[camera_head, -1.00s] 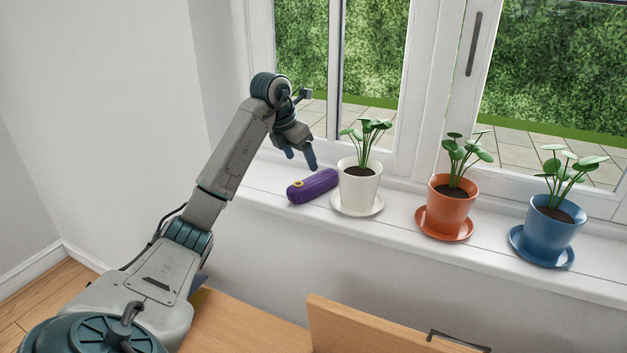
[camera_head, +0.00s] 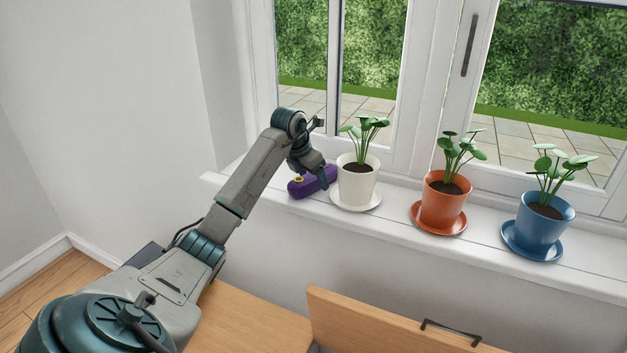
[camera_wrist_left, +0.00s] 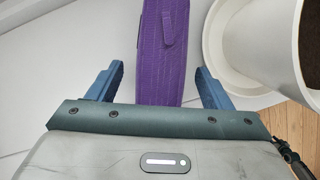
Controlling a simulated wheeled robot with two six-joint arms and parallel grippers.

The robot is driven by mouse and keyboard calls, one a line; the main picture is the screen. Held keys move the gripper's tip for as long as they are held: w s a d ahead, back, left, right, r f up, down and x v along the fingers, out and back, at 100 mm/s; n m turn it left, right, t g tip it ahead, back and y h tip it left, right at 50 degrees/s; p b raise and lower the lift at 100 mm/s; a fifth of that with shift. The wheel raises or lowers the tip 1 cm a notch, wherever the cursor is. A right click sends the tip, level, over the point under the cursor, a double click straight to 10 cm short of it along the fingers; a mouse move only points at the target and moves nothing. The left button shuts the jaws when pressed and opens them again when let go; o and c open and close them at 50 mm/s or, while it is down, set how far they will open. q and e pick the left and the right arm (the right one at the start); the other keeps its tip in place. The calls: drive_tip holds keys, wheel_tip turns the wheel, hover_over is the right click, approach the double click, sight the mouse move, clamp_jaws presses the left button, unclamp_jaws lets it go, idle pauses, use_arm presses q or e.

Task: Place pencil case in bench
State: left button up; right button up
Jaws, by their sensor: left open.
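A purple pencil case (camera_head: 300,187) lies on the white windowsill, just left of the white pot. My left gripper (camera_head: 318,182) is over the case and partly hides it. In the left wrist view, the pencil case (camera_wrist_left: 161,50) runs between the two blue fingers of my open left gripper (camera_wrist_left: 160,85), with a gap on each side. The bench (camera_head: 250,318) is the wooden piece below the sill. Its raised wooden lid or panel (camera_head: 385,325) has a dark handle, and its inside is mostly out of view. My right gripper does not show.
A white pot (camera_head: 357,183) on a saucer stands close beside the case; its saucer (camera_wrist_left: 225,50) is near the right finger. An orange pot (camera_head: 442,205) and a blue pot (camera_head: 540,225) stand further right. The window is behind the sill.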

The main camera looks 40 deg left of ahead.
use_arm(q)
drive_tip(key=c, duration=1.2)
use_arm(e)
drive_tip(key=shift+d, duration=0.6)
